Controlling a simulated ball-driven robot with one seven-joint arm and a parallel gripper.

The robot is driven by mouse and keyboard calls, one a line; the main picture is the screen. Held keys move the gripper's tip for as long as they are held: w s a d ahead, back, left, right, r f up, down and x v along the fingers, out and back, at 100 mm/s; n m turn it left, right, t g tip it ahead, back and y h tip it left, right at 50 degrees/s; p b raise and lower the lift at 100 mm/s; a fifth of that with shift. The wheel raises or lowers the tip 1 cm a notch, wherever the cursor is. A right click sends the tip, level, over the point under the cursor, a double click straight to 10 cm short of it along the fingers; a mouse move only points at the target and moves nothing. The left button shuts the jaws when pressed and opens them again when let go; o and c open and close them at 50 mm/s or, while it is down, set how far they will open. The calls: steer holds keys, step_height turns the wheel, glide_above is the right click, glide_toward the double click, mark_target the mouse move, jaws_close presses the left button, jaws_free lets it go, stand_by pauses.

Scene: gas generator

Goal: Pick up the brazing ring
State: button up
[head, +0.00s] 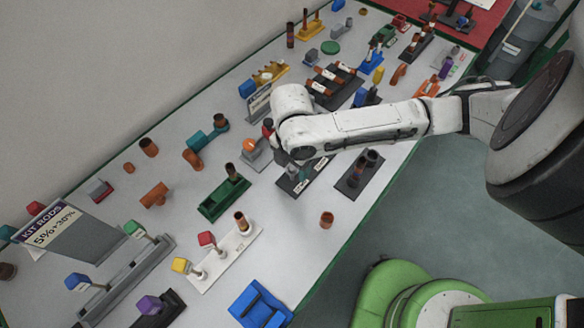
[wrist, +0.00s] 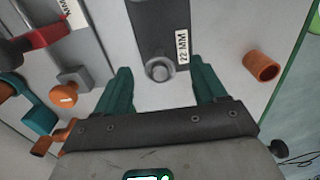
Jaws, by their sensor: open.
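In the wrist view, my gripper (wrist: 161,88) is open, its two green fingers apart with nothing between the tips. Just past the fingertips, a small round grey metal ring or peg end (wrist: 160,69) sits on a dark stand (wrist: 150,30) with a white "22 MM" label. It lines up with the gap between the fingers. I cannot tell whether it is the brazing ring or a post that bears it. In the head view, the dark stand (head: 303,182) lies below my wrist; my fingers are hidden there.
An orange-capped block (wrist: 70,90) and teal part (wrist: 38,118) lie left. Another dark stand (head: 350,183) is close by. The table's green edge (head: 385,190) is near.

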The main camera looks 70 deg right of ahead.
steer(key=c, duration=0.8)
steer(key=shift+c, duration=0.2)
